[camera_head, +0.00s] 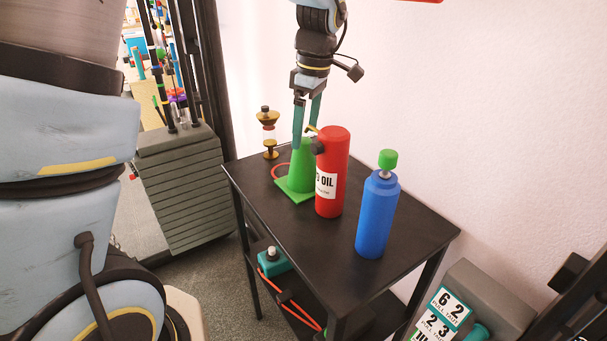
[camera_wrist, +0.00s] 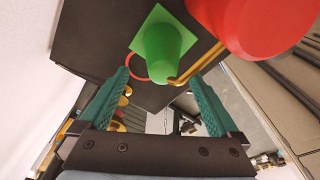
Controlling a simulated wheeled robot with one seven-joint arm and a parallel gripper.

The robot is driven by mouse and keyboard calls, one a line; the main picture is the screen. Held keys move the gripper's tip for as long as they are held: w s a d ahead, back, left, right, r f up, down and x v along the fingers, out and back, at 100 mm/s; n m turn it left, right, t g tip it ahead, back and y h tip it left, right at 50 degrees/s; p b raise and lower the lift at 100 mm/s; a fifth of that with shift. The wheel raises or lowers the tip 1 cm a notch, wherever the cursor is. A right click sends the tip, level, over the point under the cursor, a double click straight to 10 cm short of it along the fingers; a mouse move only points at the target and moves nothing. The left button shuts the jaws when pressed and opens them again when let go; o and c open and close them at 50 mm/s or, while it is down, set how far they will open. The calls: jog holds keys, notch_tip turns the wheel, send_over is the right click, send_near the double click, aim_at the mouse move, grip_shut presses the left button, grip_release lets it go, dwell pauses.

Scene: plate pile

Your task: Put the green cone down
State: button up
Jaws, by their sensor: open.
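The green cone (camera_head: 301,172) stands upright on its square base on the black table (camera_head: 418,226), left of the red oil bottle (camera_head: 332,178). In the wrist view the green cone (camera_wrist: 164,46) lies beyond my fingertips, near the top centre. My gripper (camera_head: 307,133) is directly above the cone, pointing down, with its two teal fingers around or just behind the cone's top. In the wrist view my gripper (camera_wrist: 164,92) has its fingers spread, with nothing held between them. The cone's right side is partly hidden by the red bottle in the head view.
A blue bottle with a green cap (camera_head: 377,214) stands on the table's right. An hourglass-like item (camera_head: 268,133) stands at the back left. A red ring (camera_head: 280,171) lies by the cone. The red bottle's brass spout (camera_wrist: 197,66) reaches close to the cone. The table's front left is clear.

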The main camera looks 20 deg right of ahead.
aim_at(304, 139)
jog(key=f, duration=0.4)
jog(key=shift+a+f+p, duration=0.15)
jog(key=shift+a+p, duration=0.1)
jog(key=shift+p, duration=0.15)
jog(key=shift+c, duration=0.2)
grip_shut()
dwell(0.4)
